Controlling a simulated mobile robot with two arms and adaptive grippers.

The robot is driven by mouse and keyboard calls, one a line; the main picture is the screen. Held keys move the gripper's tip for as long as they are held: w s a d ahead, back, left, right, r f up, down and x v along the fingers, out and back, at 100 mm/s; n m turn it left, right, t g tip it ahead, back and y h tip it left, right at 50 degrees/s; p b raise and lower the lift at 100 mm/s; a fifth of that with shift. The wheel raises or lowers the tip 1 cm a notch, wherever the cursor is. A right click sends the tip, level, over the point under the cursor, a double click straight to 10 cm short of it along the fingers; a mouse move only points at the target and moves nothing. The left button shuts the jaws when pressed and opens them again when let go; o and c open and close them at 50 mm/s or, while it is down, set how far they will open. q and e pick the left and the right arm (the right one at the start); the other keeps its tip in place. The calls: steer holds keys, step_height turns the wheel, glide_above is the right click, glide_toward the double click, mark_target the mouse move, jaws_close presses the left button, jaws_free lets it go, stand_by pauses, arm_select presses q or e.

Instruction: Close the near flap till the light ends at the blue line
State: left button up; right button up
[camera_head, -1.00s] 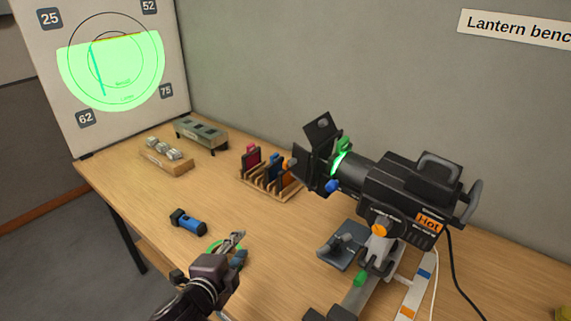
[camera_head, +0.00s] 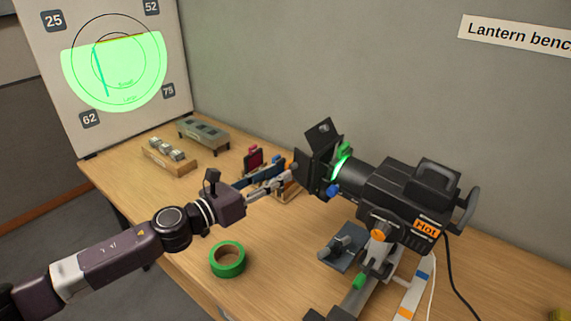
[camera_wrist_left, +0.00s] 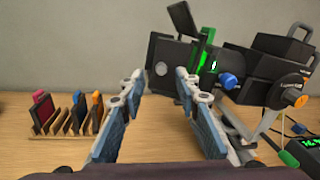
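The lantern (camera_head: 400,190) stands on the bench with dark flaps at its front. The near flap (camera_head: 308,171) faces my left gripper (camera_head: 290,170); in the left wrist view this dark flap (camera_wrist_left: 168,53) carries a round grey knob (camera_wrist_left: 160,68). My left gripper (camera_wrist_left: 160,82) is open, its two blue-padded fingers either side of the knob; I cannot tell whether they touch. On the white board (camera_head: 50,28), the green light patch (camera_head: 135,80) is a disc cut off along its top. A thin blue line (camera_head: 101,72) runs steeply inside the patch's left part. My right gripper is out of view.
A wooden rack of coloured filter frames (camera_wrist_left: 70,125) stands left of the lantern, close beside my left gripper. Green tape (camera_head: 228,260) lies in front of my arm.

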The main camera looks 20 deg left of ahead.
mark_target(290, 168)
arm_select(q)
steer(key=shift+p+x, duration=0.65)
steer(key=shift+x, duration=1.25)
steer(key=shift+d, duration=0.1)
steer(key=shift+s, duration=0.1)
jaws_close()
